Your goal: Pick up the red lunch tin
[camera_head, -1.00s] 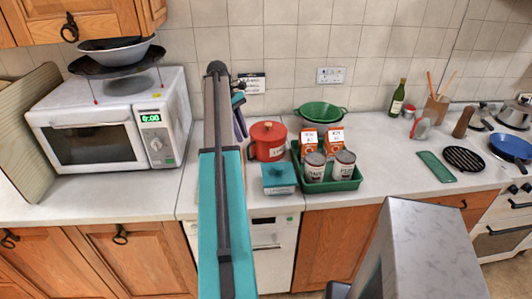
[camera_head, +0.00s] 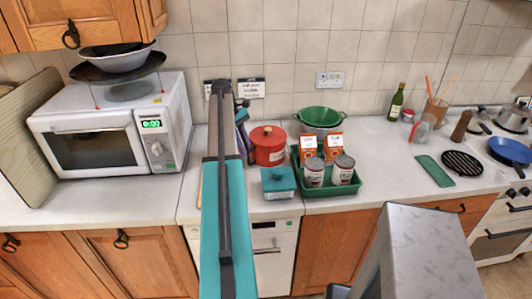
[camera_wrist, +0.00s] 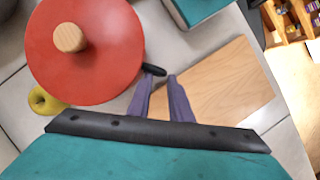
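The red lunch tin (camera_head: 269,157) is a round red tin with a pale label and a wooden lid knob. It stands upright on the counter beside the teal box. In the wrist view its red lid (camera_wrist: 112,72) and knob fill the upper left. In the head view my gripper (camera_head: 242,115) is partly hidden behind my arm, left of the tin. Whether a finger touches the tin, I cannot tell.
A teal box (camera_head: 279,182) stands in front of the tin. A green tray (camera_head: 331,190) with cans and cartons is to the right. A microwave (camera_head: 107,134) stands left. In the wrist view a wooden board (camera_wrist: 222,82) and a yellow apple-like thing (camera_wrist: 46,101) lie nearby.

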